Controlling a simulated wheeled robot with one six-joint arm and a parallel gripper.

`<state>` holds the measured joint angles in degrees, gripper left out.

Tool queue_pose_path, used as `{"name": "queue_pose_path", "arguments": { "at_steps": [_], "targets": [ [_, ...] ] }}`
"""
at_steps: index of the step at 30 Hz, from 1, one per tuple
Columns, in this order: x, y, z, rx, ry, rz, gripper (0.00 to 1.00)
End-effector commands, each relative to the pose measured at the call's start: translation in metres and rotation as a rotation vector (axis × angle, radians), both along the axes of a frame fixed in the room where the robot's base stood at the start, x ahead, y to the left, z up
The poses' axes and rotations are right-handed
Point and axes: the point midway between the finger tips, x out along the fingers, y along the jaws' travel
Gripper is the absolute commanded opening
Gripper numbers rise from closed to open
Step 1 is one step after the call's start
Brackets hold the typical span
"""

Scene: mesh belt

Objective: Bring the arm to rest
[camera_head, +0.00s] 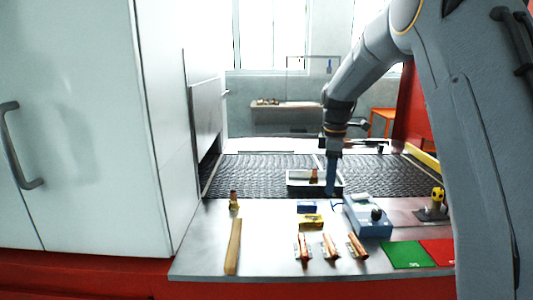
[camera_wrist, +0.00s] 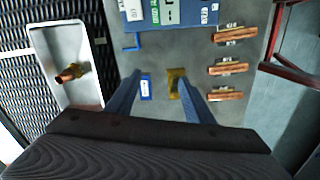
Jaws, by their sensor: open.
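My gripper (camera_head: 331,190) hangs downward from my arm above the front part of the mesh belt (camera_head: 255,175), beside the right part of a white tray. In the wrist view its two blue fingers (camera_wrist: 159,72) stand apart with nothing held between them. A small blue block (camera_wrist: 146,88) and a yellow block (camera_wrist: 175,82) show on the counter below and beyond the fingers. The white tray (camera_head: 294,184) lies on the belt and holds a copper-and-brass fitting (camera_head: 314,175); the fitting also shows in the wrist view (camera_wrist: 72,73).
On the steel counter (camera_head: 270,250) stand a blue-grey box device (camera_head: 368,216), several copper pieces (camera_head: 331,247), a wooden bar (camera_head: 233,247), a brass fitting (camera_head: 234,200), green (camera_head: 408,254) and red mats (camera_head: 440,250), and a yellow-topped button (camera_head: 437,197). A white cabinet (camera_head: 90,120) bounds the left.

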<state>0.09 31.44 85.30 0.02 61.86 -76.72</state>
Motion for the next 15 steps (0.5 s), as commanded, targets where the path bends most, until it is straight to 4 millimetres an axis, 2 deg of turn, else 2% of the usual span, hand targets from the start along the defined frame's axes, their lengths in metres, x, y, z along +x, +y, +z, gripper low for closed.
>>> {"name": "queue_pose_path", "arguments": {
  "at_steps": [5,15],
  "targets": [
    [-0.059,0.0,-0.018,0.009,-0.013,-0.278,0.48],
    [-0.216,0.001,-0.069,0.047,-0.047,-0.934,0.48]
  ]
}}
